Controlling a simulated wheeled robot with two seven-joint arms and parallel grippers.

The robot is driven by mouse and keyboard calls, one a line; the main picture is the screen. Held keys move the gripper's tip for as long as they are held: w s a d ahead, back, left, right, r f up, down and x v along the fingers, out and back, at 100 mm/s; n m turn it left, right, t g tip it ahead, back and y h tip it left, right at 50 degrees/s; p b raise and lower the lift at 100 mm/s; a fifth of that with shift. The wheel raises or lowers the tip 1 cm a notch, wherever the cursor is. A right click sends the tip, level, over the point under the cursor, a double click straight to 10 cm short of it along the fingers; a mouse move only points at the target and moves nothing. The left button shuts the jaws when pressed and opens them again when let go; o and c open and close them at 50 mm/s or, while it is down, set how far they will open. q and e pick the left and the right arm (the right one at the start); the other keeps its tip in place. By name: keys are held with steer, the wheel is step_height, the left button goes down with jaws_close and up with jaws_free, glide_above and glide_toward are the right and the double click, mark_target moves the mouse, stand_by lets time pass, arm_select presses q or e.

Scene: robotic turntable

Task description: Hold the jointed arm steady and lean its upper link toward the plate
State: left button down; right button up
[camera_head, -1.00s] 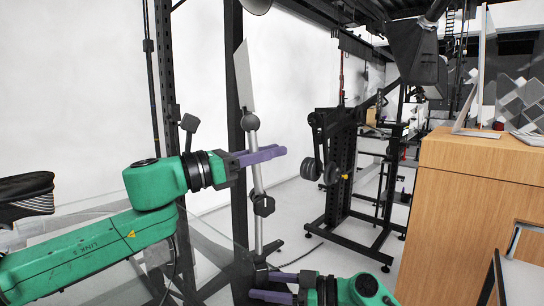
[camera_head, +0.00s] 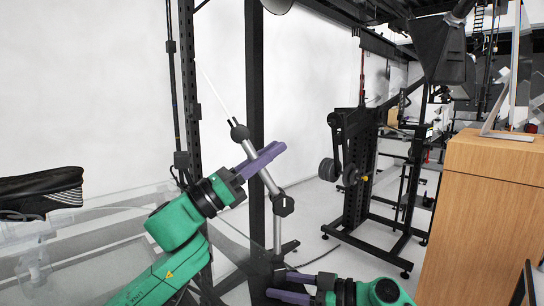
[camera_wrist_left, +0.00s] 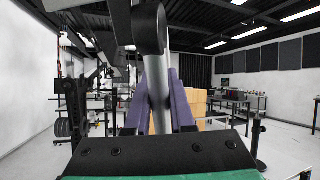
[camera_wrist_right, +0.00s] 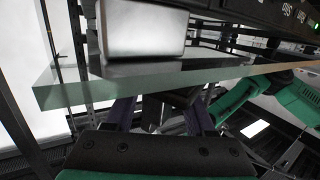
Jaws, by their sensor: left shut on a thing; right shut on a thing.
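The jointed arm stands by a black post. Its grey lower link (camera_head: 277,236) is upright, and its upper link (camera_head: 262,176) tilts up and left from a dark middle joint (camera_head: 283,205). A thin pale panel continues up-left from the top joint (camera_head: 240,132). My left gripper (camera_head: 275,150) is shut on the upper link, which runs between its fingers in the left wrist view (camera_wrist_left: 157,90). My right gripper (camera_head: 278,286) is shut low at the arm's foot; what it grips is mostly hidden. The clear plate (camera_head: 110,212) lies at left.
A black shoe (camera_head: 45,190) sits over the plate at left. A black weight stand (camera_head: 360,180) is behind, right of the jointed arm. A wooden cabinet (camera_head: 485,220) fills the right. The right wrist view shows a glass edge (camera_wrist_right: 150,86) just above that gripper.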

arm_select(q)
steer(key=shift+f, duration=0.15)
steer(key=c, duration=0.8)
jaws_free()
steer(key=shift+o, duration=0.2)
steer(key=shift+a+f, duration=0.15)
steer(key=shift+a, duration=0.1)
steer(key=s+a+f, duration=0.1)
steer(key=s+a, duration=0.5)
steer(key=a, duration=0.6)
steer(key=shift+s+a, duration=0.2)
steer(key=shift+s, duration=0.15)
